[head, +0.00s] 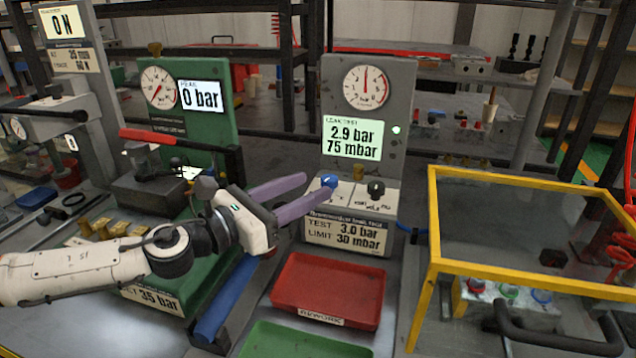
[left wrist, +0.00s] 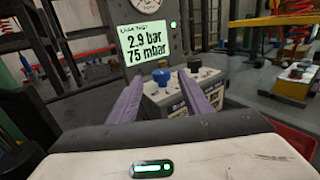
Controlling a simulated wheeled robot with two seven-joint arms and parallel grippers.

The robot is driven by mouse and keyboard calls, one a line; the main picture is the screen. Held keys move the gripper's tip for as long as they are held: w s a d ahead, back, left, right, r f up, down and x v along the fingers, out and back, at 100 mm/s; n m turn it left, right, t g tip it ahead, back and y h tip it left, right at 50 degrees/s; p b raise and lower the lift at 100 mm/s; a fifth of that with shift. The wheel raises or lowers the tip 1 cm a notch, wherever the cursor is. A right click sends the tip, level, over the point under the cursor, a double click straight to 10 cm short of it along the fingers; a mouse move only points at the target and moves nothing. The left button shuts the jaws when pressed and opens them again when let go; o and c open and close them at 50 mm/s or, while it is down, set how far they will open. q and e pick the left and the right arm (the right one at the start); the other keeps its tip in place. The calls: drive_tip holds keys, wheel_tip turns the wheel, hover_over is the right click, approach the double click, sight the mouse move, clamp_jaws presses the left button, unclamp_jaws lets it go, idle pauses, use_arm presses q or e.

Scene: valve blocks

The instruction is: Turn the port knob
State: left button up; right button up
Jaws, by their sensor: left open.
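The leak test stand (head: 367,120) is a grey panel with a dial and a green screen reading 2.9 bar, 75 mbar. On its base are a blue knob (head: 329,180) and a dark knob (head: 376,188); the knob labels are too small to read. My left gripper (head: 318,187) has purple fingers, open and empty, with tips close to the blue knob. In the left wrist view the blue knob (left wrist: 161,76) shows between the fingertips, and the dark knob (left wrist: 194,66) shows to the right. I cannot tell whether a finger touches the blue knob. My right gripper is not in view.
A red tray (head: 285,296) and a green tray (head: 300,342) sit in front of the stand. A yellow-framed clear guard (head: 432,200) stands to the right. A green gauge stand (head: 215,125) with a red-handled lever (head: 147,136) is at the left.

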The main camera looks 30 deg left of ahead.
sight(323, 181)
use_arm(q)
drive_tip(key=shift+p+x, duration=0.35)
drive_tip(key=shift+x, duration=1.4)
drive_tip(key=shift+d, duration=0.1)
